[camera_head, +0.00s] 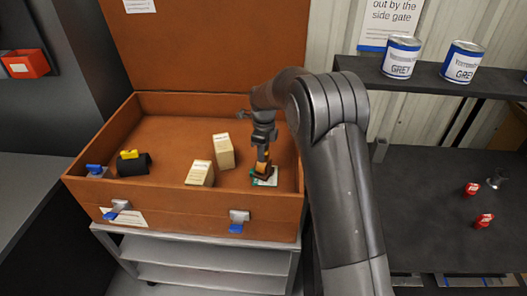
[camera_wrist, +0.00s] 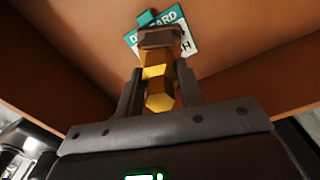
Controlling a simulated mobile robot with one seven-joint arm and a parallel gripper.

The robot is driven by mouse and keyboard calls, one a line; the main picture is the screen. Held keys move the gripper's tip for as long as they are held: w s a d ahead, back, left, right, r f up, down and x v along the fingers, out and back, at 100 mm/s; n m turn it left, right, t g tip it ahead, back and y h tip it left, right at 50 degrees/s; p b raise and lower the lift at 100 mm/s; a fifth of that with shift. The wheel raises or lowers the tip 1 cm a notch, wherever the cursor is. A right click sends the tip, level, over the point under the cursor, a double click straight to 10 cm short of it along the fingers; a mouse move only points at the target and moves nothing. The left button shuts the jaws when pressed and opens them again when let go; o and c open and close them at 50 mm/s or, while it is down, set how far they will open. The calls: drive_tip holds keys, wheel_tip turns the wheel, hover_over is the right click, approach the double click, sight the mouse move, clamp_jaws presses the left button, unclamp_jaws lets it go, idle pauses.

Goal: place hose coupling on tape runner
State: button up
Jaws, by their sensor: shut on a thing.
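My gripper (camera_wrist: 160,92) is shut on a brass-yellow hose coupling (camera_wrist: 158,88) with hexagonal faces and a brown far end. In the head view the coupling (camera_head: 262,168) hangs below my gripper (camera_head: 263,150), inside the right part of an open brown case (camera_head: 110,200). A white and teal card (camera_wrist: 186,42) with partly hidden print lies beyond the coupling's far end; I cannot tell whether they touch. A small teal block (camera_wrist: 147,17) shows beside the card. I cannot tell for certain which thing is the tape runner.
Two cream boxes (camera_head: 223,151) (camera_head: 200,173) stand left of my gripper. A black roll-like thing with a yellow top (camera_head: 133,163) lies at the case's left. The case rests on a grey cart (camera_head: 200,256). Paint cans (camera_head: 401,57) stand on the right shelf, red-capped things (camera_head: 484,220) below.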

drive_tip(key=shift+f, duration=0.2)
drive_tip(key=o, duration=1)
